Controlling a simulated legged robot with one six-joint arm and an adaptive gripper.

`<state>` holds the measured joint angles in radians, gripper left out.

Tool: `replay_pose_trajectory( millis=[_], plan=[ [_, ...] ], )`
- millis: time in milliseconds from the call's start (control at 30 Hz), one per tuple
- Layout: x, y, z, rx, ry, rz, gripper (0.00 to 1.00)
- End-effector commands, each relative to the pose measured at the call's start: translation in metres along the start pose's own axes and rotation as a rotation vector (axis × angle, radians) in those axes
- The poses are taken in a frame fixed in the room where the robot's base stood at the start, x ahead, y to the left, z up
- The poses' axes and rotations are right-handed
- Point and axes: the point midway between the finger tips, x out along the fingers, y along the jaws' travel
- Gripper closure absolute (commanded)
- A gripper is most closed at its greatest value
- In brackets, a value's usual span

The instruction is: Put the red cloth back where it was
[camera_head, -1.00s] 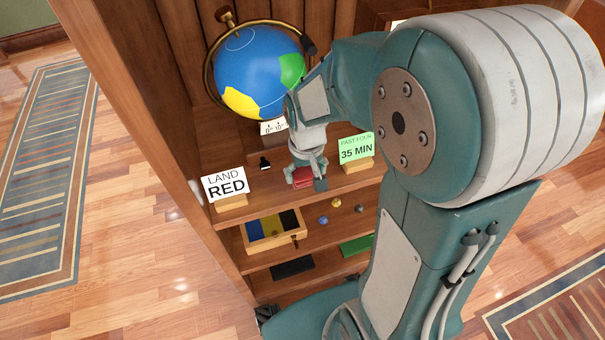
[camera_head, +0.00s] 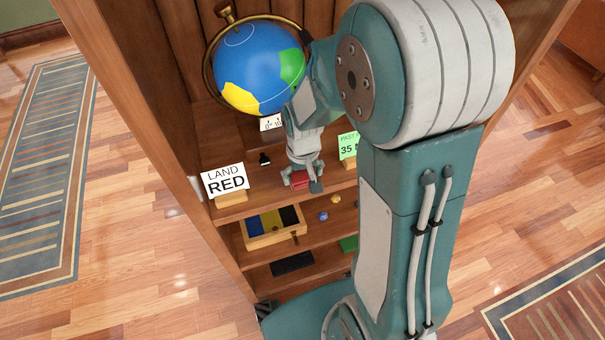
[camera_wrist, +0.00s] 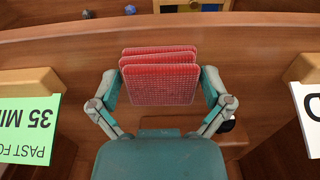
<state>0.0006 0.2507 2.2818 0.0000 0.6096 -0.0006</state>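The red cloth (camera_wrist: 160,78) is a folded stack of several layers between the two fingers of my gripper (camera_wrist: 160,88) in the wrist view. The fingers press close against its left and right sides. In the head view the cloth (camera_head: 300,179) shows as a small red patch at my gripper (camera_head: 302,181), near the front edge of the upper shelf (camera_head: 265,196). I cannot tell whether its underside touches the shelf. My arm hides part of the shelf to the right.
A white "LAND RED" card (camera_head: 225,181) stands left, a green "35 MIN" card (camera_head: 348,146) right. A globe (camera_head: 260,68) and a small black object (camera_head: 264,159) are behind. Below are a tray with coloured compartments (camera_head: 250,243), small balls (camera_head: 323,216) and a dark block (camera_head: 292,264).

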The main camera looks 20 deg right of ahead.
Motion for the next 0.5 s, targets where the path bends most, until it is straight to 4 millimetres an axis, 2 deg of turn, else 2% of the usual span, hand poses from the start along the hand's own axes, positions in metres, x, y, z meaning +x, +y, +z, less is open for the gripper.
replay_pose_trajectory(
  millis=[300,367,500],
  plan=[
    [-0.001,0.000,0.000,0.000,0.002,0.000,0.00],
    [-0.007,0.000,-0.001,0.000,0.005,0.000,0.00],
    [-0.032,0.001,-0.004,0.000,0.008,0.000,0.00]
  ],
)
